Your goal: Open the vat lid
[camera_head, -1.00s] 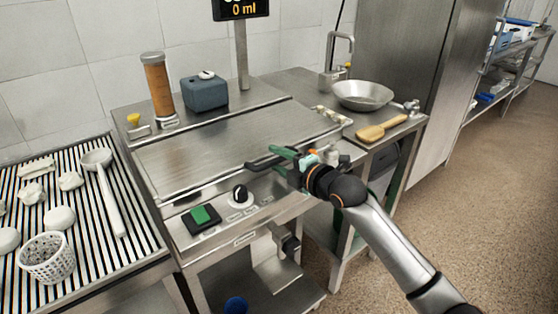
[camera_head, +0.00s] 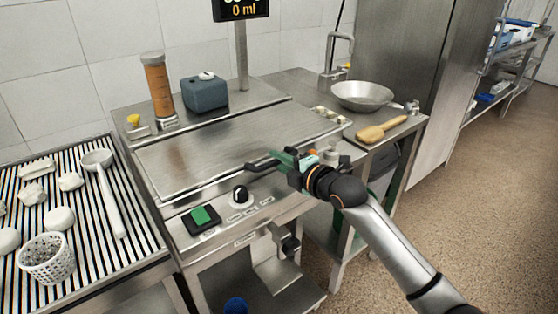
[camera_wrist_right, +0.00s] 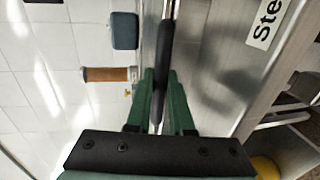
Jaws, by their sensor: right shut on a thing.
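The vat lid (camera_head: 215,150) is a flat steel panel lying closed across the top of the steel vat unit. A black bar handle (camera_head: 260,166) sits at its front edge, and it also shows in the right wrist view (camera_wrist_right: 165,55). My right gripper (camera_head: 282,161) has green fingers and is shut on this handle, with the bar running between the fingers in the right wrist view (camera_wrist_right: 158,88). The fingers hide part of the handle. My left gripper is not in view.
Behind the lid stand an orange-filled cylinder (camera_head: 157,88) and a blue-grey box (camera_head: 205,93). A black knob (camera_head: 240,194) and green switch (camera_head: 201,216) are on the front panel.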

